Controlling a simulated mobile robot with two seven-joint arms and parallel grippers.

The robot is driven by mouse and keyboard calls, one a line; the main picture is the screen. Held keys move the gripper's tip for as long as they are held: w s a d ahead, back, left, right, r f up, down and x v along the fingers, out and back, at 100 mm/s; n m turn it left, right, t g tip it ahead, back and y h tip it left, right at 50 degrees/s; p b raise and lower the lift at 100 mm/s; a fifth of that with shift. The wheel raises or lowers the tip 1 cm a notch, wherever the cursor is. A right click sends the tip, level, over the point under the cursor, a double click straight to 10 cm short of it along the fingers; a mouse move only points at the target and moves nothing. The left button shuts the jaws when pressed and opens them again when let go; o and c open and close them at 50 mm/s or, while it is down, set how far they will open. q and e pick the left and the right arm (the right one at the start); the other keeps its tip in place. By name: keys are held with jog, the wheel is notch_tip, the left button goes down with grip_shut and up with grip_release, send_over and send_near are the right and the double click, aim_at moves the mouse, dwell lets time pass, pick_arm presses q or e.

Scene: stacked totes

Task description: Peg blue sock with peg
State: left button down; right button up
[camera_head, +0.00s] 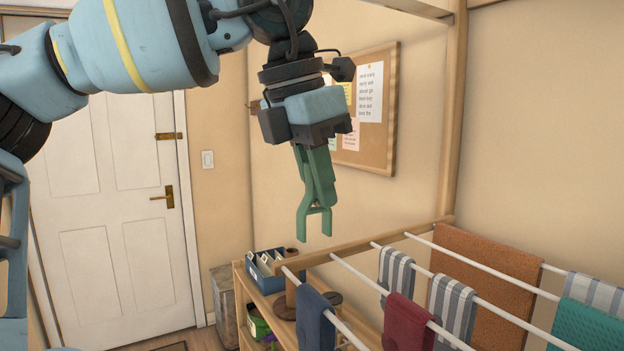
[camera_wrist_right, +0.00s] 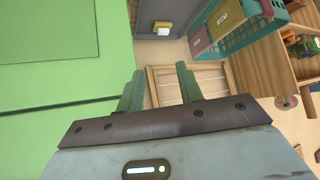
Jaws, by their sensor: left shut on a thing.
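A dark blue sock (camera_head: 315,318) hangs over the front white rod of the drying rack, its lower end cut off by the picture edge. My left gripper (camera_head: 313,165) points down above and behind the rack's left end. It is shut on a green peg (camera_head: 318,210), whose forked jaws point down. The fingers and the peg are a similar green, so their boundary is hard to see. The peg is in the air, apart from the sock. My right gripper (camera_wrist_right: 160,78) shows in the right wrist view, open, with nothing between its fingers.
The wooden rack (camera_head: 345,250) has several rods. A red cloth (camera_head: 408,322), striped cloths (camera_head: 453,305), a brown towel (camera_head: 485,270) and a teal cloth (camera_head: 590,325) hang there. A shelf with a blue box (camera_head: 268,270) stands behind. A teal basket (camera_wrist_right: 235,40) shows in the wrist view.

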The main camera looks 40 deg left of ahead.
aim_at(318, 212)
jog(key=shift+s+f, duration=0.1)
jog(key=shift+s, duration=0.05)
